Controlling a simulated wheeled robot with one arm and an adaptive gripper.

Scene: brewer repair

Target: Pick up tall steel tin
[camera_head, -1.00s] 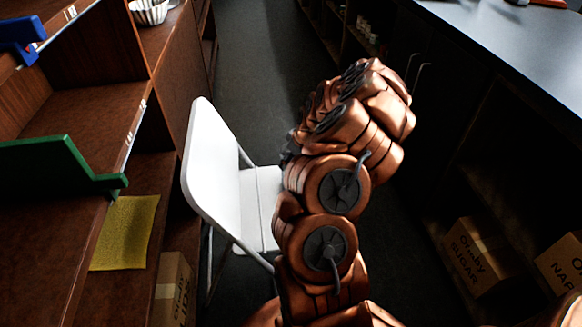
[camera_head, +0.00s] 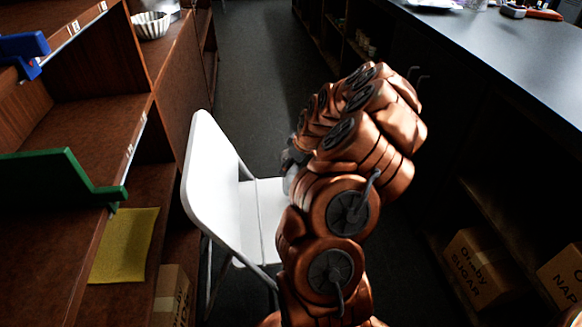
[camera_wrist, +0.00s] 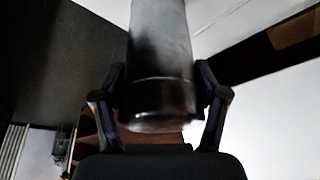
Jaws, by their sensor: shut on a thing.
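The tall steel tin (camera_wrist: 161,60) is a dark grey cylinder in the middle of the wrist view, its top cut off by the frame edge. My gripper (camera_wrist: 160,90) is shut on it, with one finger against each side. In the head view my copper-coloured arm is folded in front of the aisle. It hides most of the gripper there, and I cannot make out the tin clearly.
A white folding chair (camera_head: 222,190) stands close left of my arm. Wooden shelves (camera_head: 90,110) with a green bracket (camera_head: 60,178) and a yellow cloth (camera_head: 124,245) line the left. A dark counter (camera_head: 500,50) runs along the right, with cardboard boxes (camera_head: 478,268) below. The aisle floor (camera_head: 250,70) beyond is clear.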

